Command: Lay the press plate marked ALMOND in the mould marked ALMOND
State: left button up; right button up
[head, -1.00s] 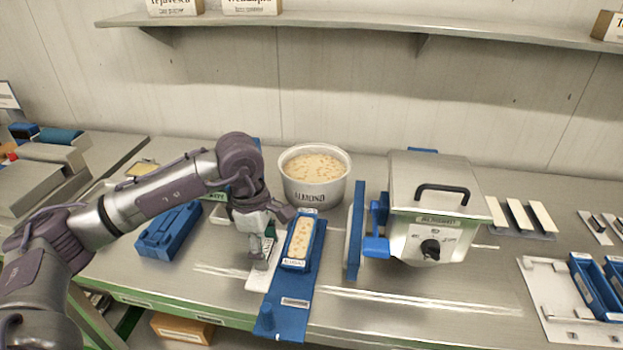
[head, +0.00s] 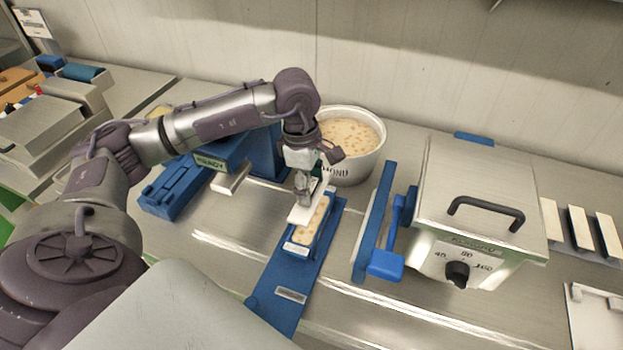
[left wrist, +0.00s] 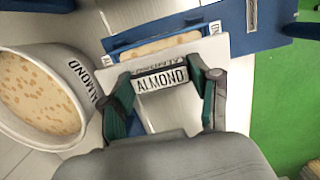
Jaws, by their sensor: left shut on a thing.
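My left gripper (head: 303,192) is shut on the white press plate (head: 299,214). In the left wrist view the fingers (left wrist: 162,82) close on its upright part, whose label reads ALMOND. The plate (left wrist: 217,47) is above the mould, seemingly a little higher, and covers part of it; I cannot tell whether they touch. The blue mould (head: 296,249) holds pale nougat with almond bits and lies on a blue board (head: 277,285). The mould (left wrist: 122,42) also shows behind the plate in the left wrist view, its labels cut off. My right gripper is out of view.
A white kettle (head: 345,171) of nougat, marked ALMOND in the left wrist view (left wrist: 82,80), stands close behind the mould. A steel box with a dial (head: 477,200) stands to the right, beside an upright blue panel (head: 374,222). A blue block (head: 174,190) lies left.

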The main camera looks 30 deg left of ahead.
pick_arm(q)
notch_tip(320, 180, down, 5)
jog(key=b, duration=0.3)
jog(key=shift+w, duration=0.1)
jog(key=shift+f+b, duration=0.6)
jog(key=shift+b, duration=0.15)
jog(key=shift+f, duration=0.1)
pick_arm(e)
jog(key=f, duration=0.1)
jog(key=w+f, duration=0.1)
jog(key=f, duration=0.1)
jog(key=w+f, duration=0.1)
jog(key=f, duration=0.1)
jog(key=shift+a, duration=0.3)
pick_arm(q)
jog(key=shift+b, duration=0.3)
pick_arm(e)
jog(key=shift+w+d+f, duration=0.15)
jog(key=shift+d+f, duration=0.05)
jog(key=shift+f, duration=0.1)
pick_arm(q)
jog(key=shift+f+b, duration=0.15)
jog(key=shift+b, duration=0.4)
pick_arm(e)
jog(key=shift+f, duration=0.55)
